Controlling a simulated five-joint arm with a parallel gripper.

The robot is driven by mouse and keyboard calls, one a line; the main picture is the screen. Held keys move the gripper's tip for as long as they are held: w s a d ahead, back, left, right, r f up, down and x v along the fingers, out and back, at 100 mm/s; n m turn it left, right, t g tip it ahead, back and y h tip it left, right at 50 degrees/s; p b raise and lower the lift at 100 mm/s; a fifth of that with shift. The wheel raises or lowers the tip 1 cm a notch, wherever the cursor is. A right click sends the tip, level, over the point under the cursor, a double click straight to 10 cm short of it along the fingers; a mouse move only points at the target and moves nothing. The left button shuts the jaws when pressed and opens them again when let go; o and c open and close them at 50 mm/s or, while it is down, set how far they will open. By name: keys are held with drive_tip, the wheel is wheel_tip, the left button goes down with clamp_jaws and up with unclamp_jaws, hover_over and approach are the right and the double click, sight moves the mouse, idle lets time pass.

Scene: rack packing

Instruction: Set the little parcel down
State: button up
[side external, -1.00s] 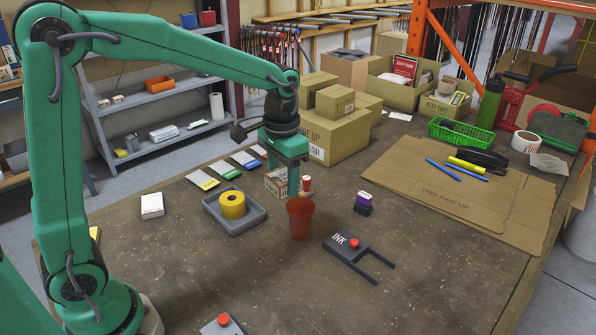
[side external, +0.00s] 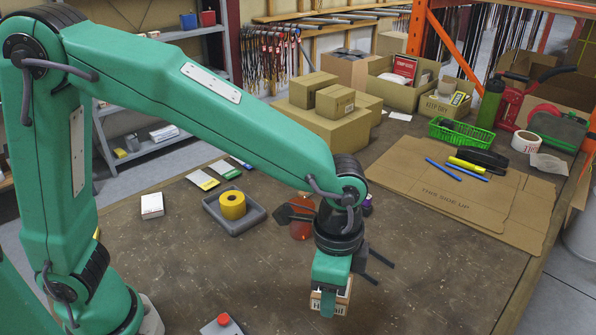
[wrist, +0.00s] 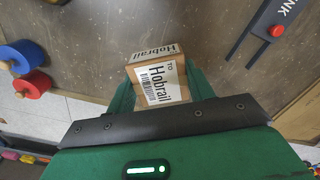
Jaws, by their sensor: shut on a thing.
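The little parcel (side external: 328,306) is a small brown carton with a white label. In the wrist view the parcel (wrist: 163,84) shows the words "TO Hobrail" and a barcode. My gripper (side external: 332,292) is shut on it, with a green finger on either side in the wrist view. The parcel is over the front middle of the brown worktable (side external: 420,285). I cannot tell whether its underside touches the table.
A red cup (side external: 301,230) stands behind my gripper, partly hidden. The dark forked INK holder (wrist: 268,30) is close by. A grey tray (side external: 213,210) holds a yellow roll (side external: 232,204). Flat cardboard (side external: 430,205) lies at right. The front right table is bare.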

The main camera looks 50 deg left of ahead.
drive_tip(key=s+d+f+m, duration=0.2)
drive_tip(key=s+d+m, duration=0.4)
drive_tip(key=s+d, duration=0.3)
drive_tip(key=s, duration=0.3)
drive_tip(key=shift+s+f, duration=0.25)
drive_tip(key=shift+f, duration=0.05)
drive_tip(key=w+f, duration=0.2)
drive_tip(key=w, duration=0.2)
drive_tip(key=w+a+f, duration=0.1)
drive_tip(key=w+f, duration=0.1)
drive_tip(key=w, duration=0.1)
drive_tip(key=w+a+f, duration=0.1)
drive_tip(key=w+f, duration=0.2)
drive_tip(key=w, duration=0.1)
drive_tip(key=shift+w+a, duration=0.1)
drive_tip(key=shift+w, duration=0.2)
drive_tip(key=shift+f, duration=2)
drive_tip(key=shift+f, duration=0.15)
drive_tip(key=o, duration=1)
wheel_tip(320, 180, up, 12)
drive_tip(key=shift+r, duration=0.2)
